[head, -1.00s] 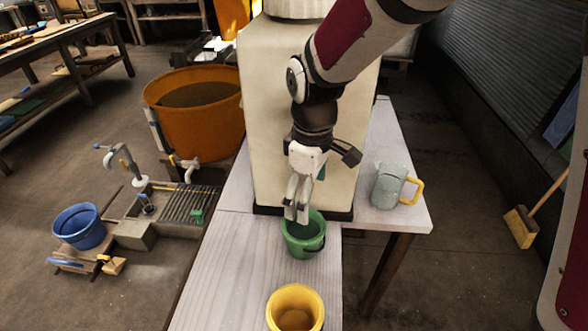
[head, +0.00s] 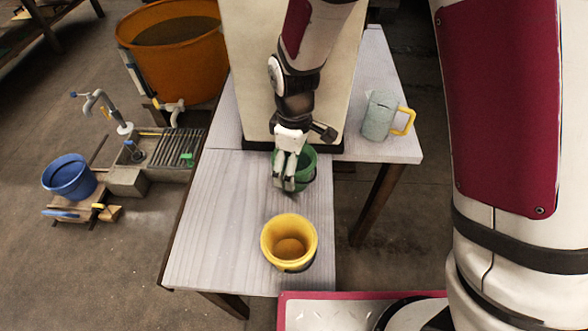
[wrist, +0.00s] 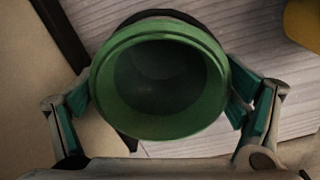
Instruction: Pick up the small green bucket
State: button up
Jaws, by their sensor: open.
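The small green bucket (head: 308,168) stands on the pale wooden table, just in front of the tall cream block. It also shows in the wrist view (wrist: 212,115), with its round mouth facing the camera. My gripper (head: 284,184) is at the bucket's left front side in the head view and covers part of it. In the wrist view my gripper (wrist: 160,108) is open, with one teal-padded finger on each side of the bucket. The fingers look very close to its sides; I cannot tell whether they touch.
A yellow bucket (head: 270,244) stands nearer on the table (head: 210,230). A grey-green jug (head: 378,118) with a yellow handle stands to the right. The cream block (head: 245,80) rises behind the green bucket. The table's left front is clear.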

jog(key=shift+f, duration=0.95)
jog(key=c, duration=1.5)
jog(key=shift+r, duration=0.15)
jog(key=shift+c, duration=0.2)
